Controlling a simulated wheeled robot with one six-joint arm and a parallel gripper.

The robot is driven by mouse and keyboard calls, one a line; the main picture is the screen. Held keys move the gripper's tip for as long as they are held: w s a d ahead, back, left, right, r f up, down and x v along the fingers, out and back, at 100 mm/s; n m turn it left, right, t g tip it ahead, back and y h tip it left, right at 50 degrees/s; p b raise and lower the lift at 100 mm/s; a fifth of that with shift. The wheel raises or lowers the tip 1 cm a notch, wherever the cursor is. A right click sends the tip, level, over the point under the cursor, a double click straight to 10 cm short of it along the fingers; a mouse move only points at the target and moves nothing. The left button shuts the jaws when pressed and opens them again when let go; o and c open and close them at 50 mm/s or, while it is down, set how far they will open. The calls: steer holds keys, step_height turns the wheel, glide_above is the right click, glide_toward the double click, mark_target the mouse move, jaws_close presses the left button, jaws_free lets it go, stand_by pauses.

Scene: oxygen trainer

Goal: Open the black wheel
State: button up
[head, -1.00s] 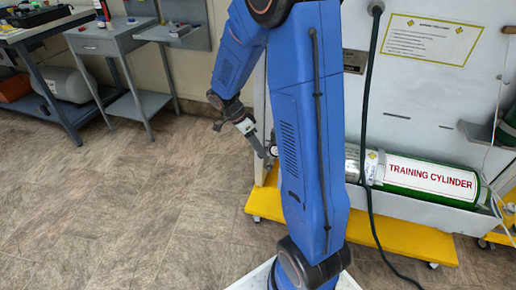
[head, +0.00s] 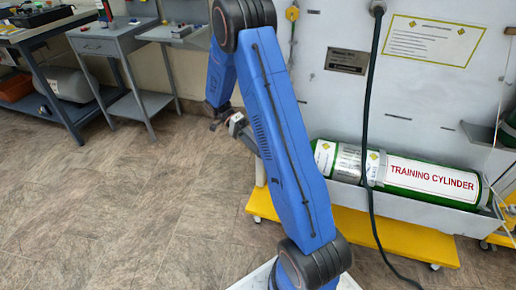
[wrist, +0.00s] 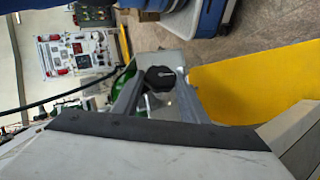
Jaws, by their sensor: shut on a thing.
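The black wheel (wrist: 163,78) shows in the middle of the wrist view as a dark, lobed knob with a small pale mark. My gripper (wrist: 160,94) is shut on it, with a grey finger on either side. In the head view the wheel and my fingertips are hidden behind my blue arm. The green and white training cylinder (head: 432,177) lies on its side at the right of the head view, its left end hidden by my arm.
The cylinder rests in a grey tray (head: 410,203) on a yellow wheeled base (head: 400,237), before a white panel (head: 335,100). A dark hose (head: 366,130) hangs down the panel. Grey benches (head: 105,45) stand at the back left. The floor (head: 130,210) at left is clear.

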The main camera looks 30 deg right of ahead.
steer(key=shift+w+f+n+g, duration=0.1)
steer(key=shift+f+n+g, duration=0.2)
steer(key=shift+g, duration=0.7)
steer(key=o, duration=1)
steer(key=shift+o, duration=0.2)
